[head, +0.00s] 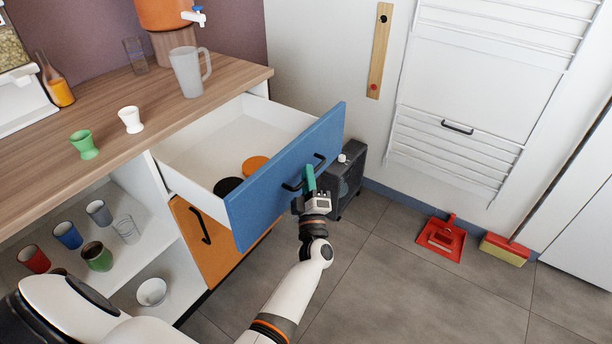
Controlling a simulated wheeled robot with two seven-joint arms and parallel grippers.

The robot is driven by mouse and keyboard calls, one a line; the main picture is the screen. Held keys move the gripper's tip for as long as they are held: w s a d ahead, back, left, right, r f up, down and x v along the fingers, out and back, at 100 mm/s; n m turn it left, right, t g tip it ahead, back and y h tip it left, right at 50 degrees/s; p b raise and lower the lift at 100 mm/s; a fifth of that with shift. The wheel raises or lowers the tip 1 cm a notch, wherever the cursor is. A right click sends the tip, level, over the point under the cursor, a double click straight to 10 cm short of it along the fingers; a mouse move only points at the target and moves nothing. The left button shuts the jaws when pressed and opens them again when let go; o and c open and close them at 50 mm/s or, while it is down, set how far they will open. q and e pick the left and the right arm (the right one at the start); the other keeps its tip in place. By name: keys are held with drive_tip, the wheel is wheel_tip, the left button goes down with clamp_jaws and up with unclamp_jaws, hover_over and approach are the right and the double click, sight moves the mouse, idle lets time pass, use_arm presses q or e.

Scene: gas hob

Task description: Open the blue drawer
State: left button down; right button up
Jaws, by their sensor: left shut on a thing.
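The blue drawer (262,190) is pulled well out from under the wooden counter, and its white inside shows. A black disc and an orange disc lie in it near the front panel. Its black handle (292,188) is on the front panel. My left gripper (311,182) is at this handle, shut on it, and its fingers cover part of the bar. My right gripper is not in view.
An orange door (200,235) with a black handle is below the drawer. Open shelves with several cups are at the left. A dark grey box (346,180) stands behind the drawer front. A red dustpan (442,238) and a brush (505,250) lie on the floor, which is clear in front.

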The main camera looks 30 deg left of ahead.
use_arm(q)
drive_tip(key=shift+f, duration=0.1)
drive_tip(key=c, duration=1.8)
unclamp_jaws()
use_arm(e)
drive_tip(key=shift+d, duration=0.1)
use_arm(q)
drive_tip(key=shift+o, duration=0.2)
drive_tip(key=v, duration=0.7)
drive_tip(key=shift+s+d, duration=0.15)
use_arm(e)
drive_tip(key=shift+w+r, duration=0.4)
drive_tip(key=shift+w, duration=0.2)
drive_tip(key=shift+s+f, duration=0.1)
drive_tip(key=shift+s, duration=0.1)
